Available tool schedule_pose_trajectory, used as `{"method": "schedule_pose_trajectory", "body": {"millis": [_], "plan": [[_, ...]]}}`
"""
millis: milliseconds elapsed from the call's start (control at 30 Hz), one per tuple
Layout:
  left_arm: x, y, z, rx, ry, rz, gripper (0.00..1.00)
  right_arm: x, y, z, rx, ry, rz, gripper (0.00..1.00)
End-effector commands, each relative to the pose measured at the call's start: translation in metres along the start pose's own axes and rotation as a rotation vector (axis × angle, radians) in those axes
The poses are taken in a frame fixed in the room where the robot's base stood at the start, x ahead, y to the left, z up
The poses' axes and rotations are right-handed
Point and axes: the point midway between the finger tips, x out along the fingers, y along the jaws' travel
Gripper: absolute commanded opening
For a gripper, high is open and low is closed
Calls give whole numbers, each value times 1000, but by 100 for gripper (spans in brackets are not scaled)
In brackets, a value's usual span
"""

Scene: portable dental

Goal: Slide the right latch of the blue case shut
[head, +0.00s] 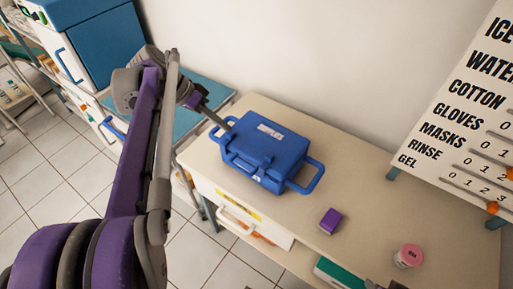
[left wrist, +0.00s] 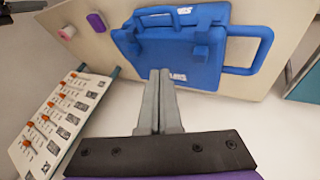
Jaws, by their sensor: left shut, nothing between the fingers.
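The blue case (head: 268,150) lies on the beige table, with a white label on its top and a loop handle at its right end. It also shows large in the left wrist view (left wrist: 165,55), with a block-like fitting (left wrist: 200,53) on its near side. I cannot tell which latch is which or how either stands. My left gripper (head: 226,127) reaches in from the left, its tips at the case's left end. In the left wrist view its two fingers (left wrist: 160,74) are together, empty, close to the case; contact is unclear.
A purple block (head: 330,221) and a pink-topped round container (head: 408,256) stand on the table (head: 370,205) to the right. A supply chart (head: 460,130) with orange sliders stands at the right. A wall rises behind the table. A blue-topped cabinet (head: 85,35) is at upper left.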

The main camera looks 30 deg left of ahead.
Motion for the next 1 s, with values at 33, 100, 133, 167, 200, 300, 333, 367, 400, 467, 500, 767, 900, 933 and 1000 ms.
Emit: {"method": "schedule_pose_trajectory", "body": {"millis": [33, 100, 133, 167, 200, 300, 333, 367, 400, 467, 500, 767, 900, 933, 1000], "plan": [[1, 0, 0, 0, 0, 0, 0, 0, 0, 0, 0, 0, 0, 50], [3, 0, 0, 0, -1, 0, 0, 0, 0, 0, 0, 0, 0, 50], [5, 0, 0, 1, -1, 0, 0, 0, 0, 0, 0, 0, 0, 50], [8, 0, 0, 1, -2, 1, 0, 1, 0, 0, 0, 0, 0, 50], [13, 0, 0, 2, -2, 1, 0, 1, 0, 1, 0, 0, 0, 50], [30, 1, 0, 3, -2, 1, 0, 2, 0, 2, 0, -1, 0, 50], [35, 0, 0, 2, -2, 1, 0, 3, 0, 2, 0, -1, 0, 50], [42, 0, 1, 3, -3, 2, 0, 4, 0, 2, 0, -1, 0, 50], [51, 1, 0, 4, -3, 2, 0, 4, 0, 3, 0, -2, 0, 50], [64, 0, 0, 3, -3, 2, 0, 5, 0, 4, 0, -2, 0, 50], [73, 0, 0, 3, -3, 2, 0, 6, 0, 4, 0, -3, 0, 50], [110, 18, 0, 3, -2, 2, 0, 6, 0, 4, 0, -3, 0, 50], [117, 30, 0, 1, -1, 0, 0, 6, 0, 4, 0, -2, 0, 50], [118, 32, 0, 1, -1, 0, 0, 6, 0, 4, 0, -2, 0, 50], [119, 35, 0, 0, -1, -1, 0, 5, 0, 4, 0, -2, 0, 50]]}}
